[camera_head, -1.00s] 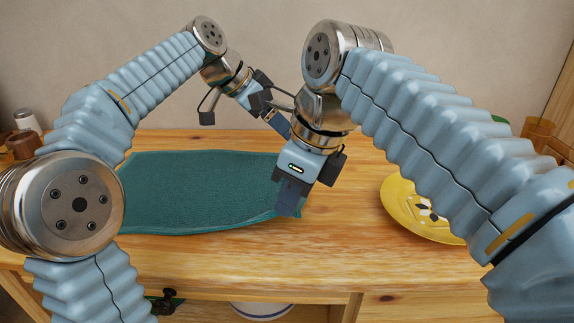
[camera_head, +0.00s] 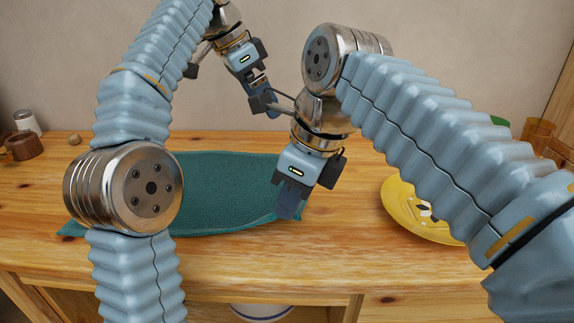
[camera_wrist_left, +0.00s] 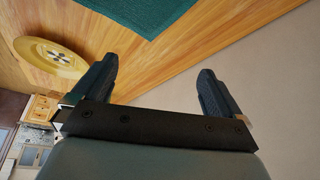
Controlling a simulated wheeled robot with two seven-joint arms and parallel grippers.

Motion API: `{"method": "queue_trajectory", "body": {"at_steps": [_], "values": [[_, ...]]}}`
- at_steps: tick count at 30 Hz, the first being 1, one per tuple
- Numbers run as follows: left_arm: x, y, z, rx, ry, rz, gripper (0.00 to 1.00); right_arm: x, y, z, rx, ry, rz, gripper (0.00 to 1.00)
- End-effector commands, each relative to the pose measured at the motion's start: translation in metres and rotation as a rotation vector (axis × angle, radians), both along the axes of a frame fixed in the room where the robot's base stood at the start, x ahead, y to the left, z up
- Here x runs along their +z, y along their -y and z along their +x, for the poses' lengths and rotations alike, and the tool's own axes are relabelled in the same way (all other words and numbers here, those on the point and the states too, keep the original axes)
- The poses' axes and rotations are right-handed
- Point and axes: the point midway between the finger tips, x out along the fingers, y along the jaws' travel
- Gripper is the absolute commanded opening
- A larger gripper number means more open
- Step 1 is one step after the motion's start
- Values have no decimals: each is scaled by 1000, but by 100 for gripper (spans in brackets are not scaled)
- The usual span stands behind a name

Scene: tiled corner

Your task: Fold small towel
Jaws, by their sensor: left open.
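The small towel (camera_head: 225,185) is teal and lies spread out on the wooden table in the head view. Its left part is hidden behind my left arm. A piece of it also shows at the top of the left wrist view (camera_wrist_left: 140,12). My left gripper (camera_head: 272,112) is above the table behind the towel's far right side. In the left wrist view it is open with nothing between its fingers (camera_wrist_left: 155,90). My right gripper (camera_head: 287,208) points down at the towel's near right corner. Its fingertips overlap that corner, and I cannot tell whether they hold it.
A yellow plate (camera_head: 405,210) with a flower pattern lies right of the towel. A brown jar (camera_head: 24,146) and a shaker (camera_head: 27,122) stand at the far left. Amber glasses (camera_head: 537,135) stand at the far right. The table front between towel and plate is clear.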

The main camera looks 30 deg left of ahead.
Motion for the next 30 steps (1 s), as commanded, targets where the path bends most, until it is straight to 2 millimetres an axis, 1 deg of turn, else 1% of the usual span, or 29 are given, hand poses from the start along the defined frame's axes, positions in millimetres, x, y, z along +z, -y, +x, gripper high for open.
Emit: {"method": "queue_trajectory", "body": {"at_steps": [5, 11, 15, 18, 21, 24, 30], "values": [[19, -6, -6, 3, 0, 2, 100, 0, 0, 0, 0, 0, 0, 0], [19, -36, -44, 6, -1, 0, 100, -6, 0, 0, 0, 0, 0, 0], [20, -55, -70, 5, -1, 0, 100, -6, 0, 0, 0, 0, 0, 0], [20, -67, -85, 4, -1, 0, 100, -5, 0, 0, 0, 0, 0, 0], [20, -75, -95, 3, -2, 0, 100, -4, 0, 0, 0, 0, 0, 0], [19, -79, -100, 0, -2, 0, 100, -4, 0, 0, 0, 0, 0, 0], [19, -80, -102, 0, -2, 1, 100, -4, 0, 0, 0, 0, 0, 0]]}}
